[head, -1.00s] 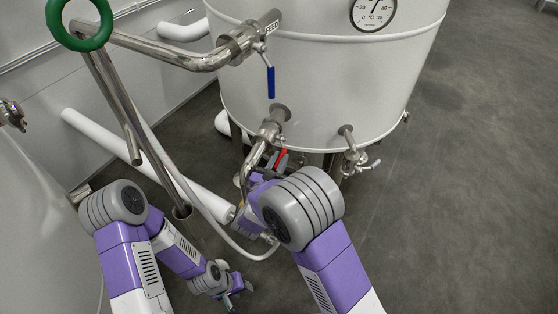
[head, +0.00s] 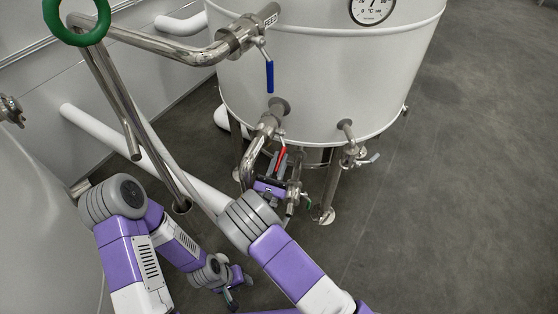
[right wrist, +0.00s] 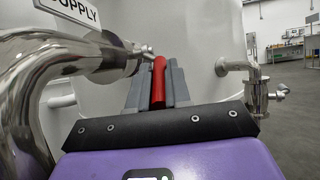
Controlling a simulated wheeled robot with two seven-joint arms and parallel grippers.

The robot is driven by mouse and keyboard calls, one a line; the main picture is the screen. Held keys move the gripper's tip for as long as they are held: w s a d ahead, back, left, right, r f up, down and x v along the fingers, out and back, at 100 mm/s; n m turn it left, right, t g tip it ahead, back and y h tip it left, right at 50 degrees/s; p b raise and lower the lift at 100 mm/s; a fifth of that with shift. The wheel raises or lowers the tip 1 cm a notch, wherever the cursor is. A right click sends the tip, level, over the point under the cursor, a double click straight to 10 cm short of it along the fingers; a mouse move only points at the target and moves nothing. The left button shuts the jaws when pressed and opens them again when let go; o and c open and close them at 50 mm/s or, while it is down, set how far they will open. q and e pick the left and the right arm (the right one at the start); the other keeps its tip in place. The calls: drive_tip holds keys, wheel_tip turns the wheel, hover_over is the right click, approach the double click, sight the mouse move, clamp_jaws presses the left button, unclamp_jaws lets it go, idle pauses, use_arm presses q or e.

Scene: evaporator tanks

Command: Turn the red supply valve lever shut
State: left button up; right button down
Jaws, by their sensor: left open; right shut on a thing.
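The red supply valve lever (head: 281,158) hangs down and slightly left from its valve on the steel pipe low on the white tank. It also shows in the right wrist view (right wrist: 158,81), between the grey fingers of my right gripper (right wrist: 156,84), below the SUPPLY label (right wrist: 78,9). My right gripper (head: 282,162) is shut on the lever in the head view, with its fingers along the lever's length. My left gripper (head: 230,297) is open and empty, low at the left, well away from the valve.
A blue lever (head: 270,77) hangs at the FEED pipe above. A small steel drain valve (head: 352,156) sticks out right of the supply valve. A bent steel pipe (head: 249,158) runs close left of my right gripper. The grey floor (head: 460,160) at the right is clear.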

drive_tip(key=c, duration=1.1)
unclamp_jaws()
drive_tip(key=p+v, duration=0.1)
drive_tip(key=v, duration=0.6)
drive_tip(key=shift+s+a+f, duration=0.1)
drive_tip(key=shift+s+f, duration=0.05)
drive_tip(key=shift+s, duration=0.1)
